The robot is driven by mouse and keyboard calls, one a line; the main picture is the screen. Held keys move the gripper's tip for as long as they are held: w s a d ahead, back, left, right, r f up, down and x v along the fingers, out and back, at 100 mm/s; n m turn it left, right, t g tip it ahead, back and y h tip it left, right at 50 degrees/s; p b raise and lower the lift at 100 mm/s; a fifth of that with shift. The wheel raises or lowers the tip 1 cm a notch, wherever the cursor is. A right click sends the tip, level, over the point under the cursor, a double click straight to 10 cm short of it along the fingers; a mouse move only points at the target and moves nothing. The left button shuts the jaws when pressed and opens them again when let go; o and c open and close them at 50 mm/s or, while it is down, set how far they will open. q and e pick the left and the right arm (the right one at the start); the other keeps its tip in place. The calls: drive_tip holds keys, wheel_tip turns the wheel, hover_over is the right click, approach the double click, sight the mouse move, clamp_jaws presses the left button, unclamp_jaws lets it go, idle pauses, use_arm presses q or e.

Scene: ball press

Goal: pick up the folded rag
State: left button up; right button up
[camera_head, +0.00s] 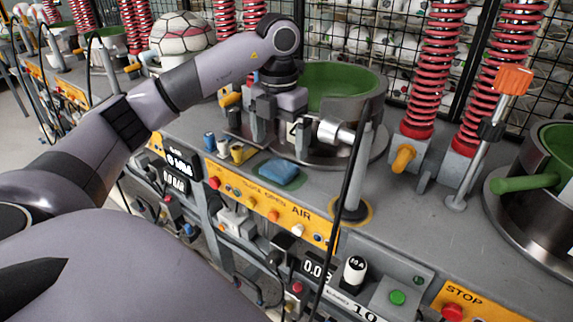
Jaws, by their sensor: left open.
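The folded rag (279,173) is a small blue pad lying flat on the grey bench top, just behind the yellow AIR panel. My left gripper (281,138) points down from the arm that comes in from the left. It is open, with its fingers above and behind the rag, close to the metal press pot. The gripper and rag look apart, though the exact gap is hard to judge. My right gripper does not show.
A green-lined metal pot (345,90) stands right behind the gripper. Small blue and yellow cups (237,152) sit left of the rag. A thin post (357,175) with a black cable rises to its right. Red springs (436,70) stand further right.

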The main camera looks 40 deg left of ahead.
sight(279, 166)
use_arm(q)
wheel_tip(279, 166, down, 6)
drive_tip(key=shift+s+r+p, duration=0.1)
drive_tip(key=shift+p, duration=0.25)
drive_tip(key=c, duration=1.1)
